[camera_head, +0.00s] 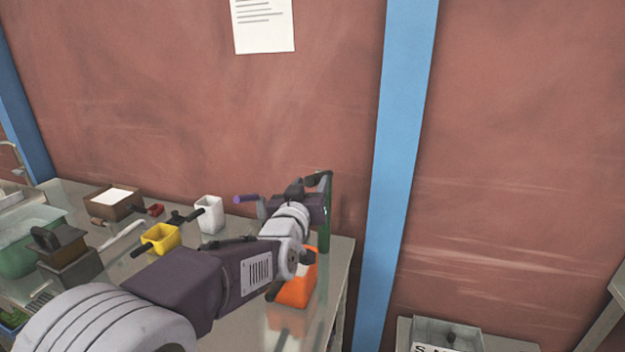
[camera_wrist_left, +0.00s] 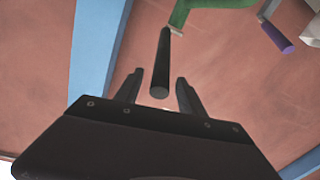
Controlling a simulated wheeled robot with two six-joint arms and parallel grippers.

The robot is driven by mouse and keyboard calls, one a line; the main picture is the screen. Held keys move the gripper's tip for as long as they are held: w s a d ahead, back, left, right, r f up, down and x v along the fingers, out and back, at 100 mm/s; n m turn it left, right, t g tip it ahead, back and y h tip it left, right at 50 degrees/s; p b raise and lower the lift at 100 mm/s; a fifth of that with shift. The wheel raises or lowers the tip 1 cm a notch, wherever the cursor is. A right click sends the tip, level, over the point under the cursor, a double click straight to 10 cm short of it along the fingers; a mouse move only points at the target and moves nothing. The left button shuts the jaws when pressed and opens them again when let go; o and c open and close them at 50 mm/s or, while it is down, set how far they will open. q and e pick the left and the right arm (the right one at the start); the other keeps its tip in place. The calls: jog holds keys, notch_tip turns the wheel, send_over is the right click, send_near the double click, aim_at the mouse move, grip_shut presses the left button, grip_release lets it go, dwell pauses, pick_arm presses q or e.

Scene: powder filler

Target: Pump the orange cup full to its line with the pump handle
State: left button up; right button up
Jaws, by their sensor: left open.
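The orange cup (camera_head: 299,288) stands near the right end of the table, partly hidden behind my left arm. A green pump stand (camera_head: 327,215) rises behind it. My left gripper (camera_head: 312,187) is at the top of the stand, above the cup; its fingers are hard to make out there. In the left wrist view, my left gripper (camera_wrist_left: 159,86) is open, with its two fingers apart. The black pump handle (camera_wrist_left: 162,60) points into the gap between them, under a green arm (camera_wrist_left: 215,5). The cup's fill level and line cannot be seen. My right gripper is not in view.
A purple-tipped handle (camera_head: 244,199) sticks out left of my gripper. A white cup (camera_head: 208,214), a yellow cup (camera_head: 161,238) and a brown box (camera_head: 115,203) stand further left. The blue post (camera_head: 402,150) is right of the table. A grey bin (camera_head: 447,329) sits lower right.

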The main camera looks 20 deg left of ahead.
pick_arm(q)
jog(key=shift+w+a+r, duration=0.1)
jog(key=shift+w+a, duration=0.1)
jog(key=shift+w, duration=0.5)
jog(key=shift+w+d, duration=0.1)
jog(key=shift+d, duration=0.05)
grip_shut()
dwell(0.8)
